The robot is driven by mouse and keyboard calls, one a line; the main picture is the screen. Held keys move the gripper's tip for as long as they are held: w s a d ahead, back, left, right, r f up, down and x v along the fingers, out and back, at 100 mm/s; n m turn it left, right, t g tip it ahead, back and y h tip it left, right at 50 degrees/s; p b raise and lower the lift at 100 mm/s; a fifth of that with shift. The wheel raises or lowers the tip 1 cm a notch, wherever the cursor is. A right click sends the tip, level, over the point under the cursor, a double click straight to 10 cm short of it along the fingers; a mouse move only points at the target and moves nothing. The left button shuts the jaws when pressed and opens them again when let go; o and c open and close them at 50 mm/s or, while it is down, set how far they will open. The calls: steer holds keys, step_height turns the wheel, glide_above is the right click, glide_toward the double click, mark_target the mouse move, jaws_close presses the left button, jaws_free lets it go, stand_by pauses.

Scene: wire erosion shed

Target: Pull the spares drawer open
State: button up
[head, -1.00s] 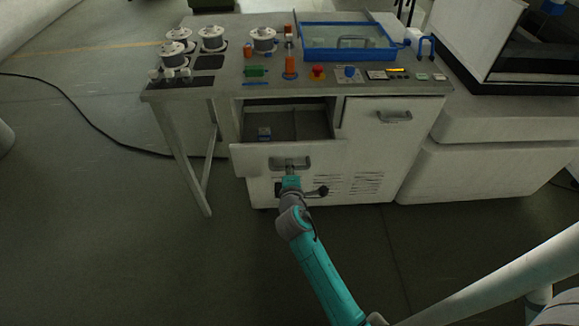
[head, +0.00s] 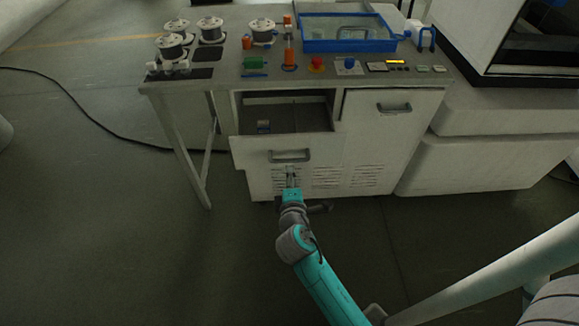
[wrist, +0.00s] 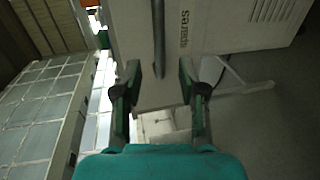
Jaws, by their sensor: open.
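The spares drawer (head: 250,152) stands open at the upper left of the white cabinet's front, its inside showing from above. Its grey bar handle (head: 289,156) is on the drawer front. In the wrist view the drawer front (wrist: 205,30) carries the word "spares", and the handle (wrist: 158,38) runs upright in the picture, beyond the fingertips. My gripper (head: 291,174) is just in front of and below the handle, apart from it. In the wrist view my gripper (wrist: 161,80) is open, with nothing between its fingers.
The worktop above holds several spools (head: 210,30) and a blue-rimmed tray (head: 348,45).

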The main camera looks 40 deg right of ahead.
steer(key=v, duration=0.3)
steer(key=shift+s+a+r, duration=0.1)
steer(key=shift+s+a, duration=0.1)
steer(key=shift+s, duration=0.05)
stand_by(0.4)
steer(key=s+a+f+m+y, duration=0.2)
steer(key=s+a+f+y, duration=0.15)
steer(key=s, duration=0.65)
steer(key=s+a+f+m+y, duration=0.1)
steer(key=s+a+f+y, duration=0.15)
steer(key=s+a, duration=0.45)
steer(key=s+r+m+t+y, duration=0.1)
steer(key=s+r+m, duration=0.3)
steer(key=s, duration=0.5)
steer(key=s+r+m+y, duration=0.1)
steer(key=s+r+m, duration=0.3)
steer(key=s+r, duration=0.3)
steer(key=shift+s+a+t+y, duration=0.4)
steer(key=shift+s, duration=0.6)
